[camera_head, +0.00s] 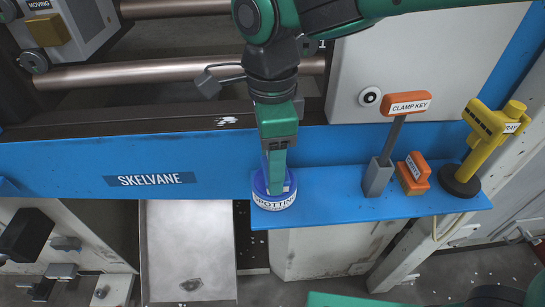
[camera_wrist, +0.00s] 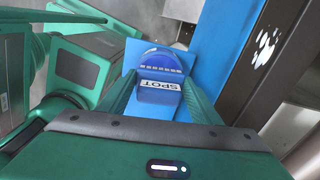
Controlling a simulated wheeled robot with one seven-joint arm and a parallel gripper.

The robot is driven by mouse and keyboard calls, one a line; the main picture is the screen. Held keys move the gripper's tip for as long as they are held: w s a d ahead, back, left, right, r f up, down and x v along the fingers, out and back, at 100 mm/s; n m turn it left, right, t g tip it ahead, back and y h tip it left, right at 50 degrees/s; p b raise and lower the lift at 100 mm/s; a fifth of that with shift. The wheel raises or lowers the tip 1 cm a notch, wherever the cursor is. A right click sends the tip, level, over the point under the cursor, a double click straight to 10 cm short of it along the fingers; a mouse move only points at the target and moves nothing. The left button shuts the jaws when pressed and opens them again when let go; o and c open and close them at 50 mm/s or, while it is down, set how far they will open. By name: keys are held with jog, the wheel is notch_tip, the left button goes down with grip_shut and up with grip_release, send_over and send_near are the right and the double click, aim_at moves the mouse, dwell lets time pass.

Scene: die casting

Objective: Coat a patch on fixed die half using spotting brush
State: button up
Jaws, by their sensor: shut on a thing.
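My gripper (camera_head: 277,172) points down at the blue shelf and is shut on the spotting brush. In the wrist view, the brush's blue handle (camera_wrist: 160,92), with a label reading "SPOT", sits between the fingers (camera_wrist: 158,100). Under the fingers is a round blue pot (camera_head: 273,201) with a white label starting "SPOTTIN"; its rounded blue body also shows in the wrist view (camera_wrist: 161,62). The brush's lower end is hidden, so I cannot tell how deep it sits in the pot. I cannot make out the fixed die half in either view.
On the blue shelf (camera_head: 330,208), right of the pot, stand an orange-topped clamp key (camera_head: 408,104), an orange-handled block (camera_head: 413,172) and a yellow spray tool (camera_head: 486,145). Behind are copper-coloured tie bars (camera_head: 150,72) and a part marked "MOVING" (camera_head: 75,35). A grey chute (camera_head: 187,250) lies below left.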

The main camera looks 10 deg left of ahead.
jog(key=shift+r, duration=3.5)
